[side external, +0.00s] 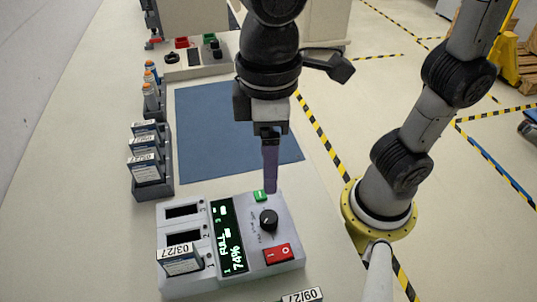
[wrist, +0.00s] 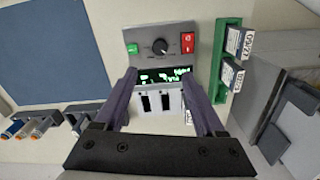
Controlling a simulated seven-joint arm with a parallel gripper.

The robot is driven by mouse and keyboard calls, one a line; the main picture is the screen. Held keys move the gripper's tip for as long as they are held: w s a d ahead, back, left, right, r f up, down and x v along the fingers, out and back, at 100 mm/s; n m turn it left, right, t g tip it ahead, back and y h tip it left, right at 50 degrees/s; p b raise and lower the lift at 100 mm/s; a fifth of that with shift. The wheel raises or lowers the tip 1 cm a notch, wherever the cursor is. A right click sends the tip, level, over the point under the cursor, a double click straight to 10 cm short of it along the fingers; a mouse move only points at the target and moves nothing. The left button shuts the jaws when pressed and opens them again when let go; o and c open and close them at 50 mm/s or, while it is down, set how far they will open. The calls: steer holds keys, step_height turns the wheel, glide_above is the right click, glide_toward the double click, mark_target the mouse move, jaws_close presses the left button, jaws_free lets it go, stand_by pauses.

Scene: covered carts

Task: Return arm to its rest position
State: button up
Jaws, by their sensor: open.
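My gripper (side external: 270,186) points down just above the far edge of a grey charger box (side external: 190,285). In the side view its fingers overlap, and I cannot tell whether they touch the box. In the wrist view my gripper (wrist: 161,76) has its fingers spread wide, with nothing held between them. The charger also shows there, beyond the fingers (wrist: 140,38). It has a lit display (side external: 230,240) reading FULL and 74%, a green button, a black knob (side external: 268,220) and a red switch (side external: 278,253). A battery (side external: 180,262) labelled 03/27 stands in one slot; two other slots look empty.
A dark rack (side external: 168,187) with labelled batteries and another rack with orange-topped cylinders (side external: 150,95) stand left of a bare blue mat (side external: 215,130). A control box (side external: 185,65) stands behind. In the wrist view, a green rack (wrist: 218,75) holds labelled batteries beside the charger.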

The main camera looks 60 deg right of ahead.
steer(key=w+d+r+m+t, duration=0.2)
steer(key=d+m, duration=0.2)
steer(key=d, duration=0.7)
steer(key=s+d+f+m+t, duration=0.2)
steer(key=s+d+f+t, duration=0.1)
steer(key=d, duration=0.5)
steer(key=shift+d+f+m+t, duration=0.3)
steer(key=shift+f+m, duration=0.1)
steer(key=shift+f, duration=0.35)
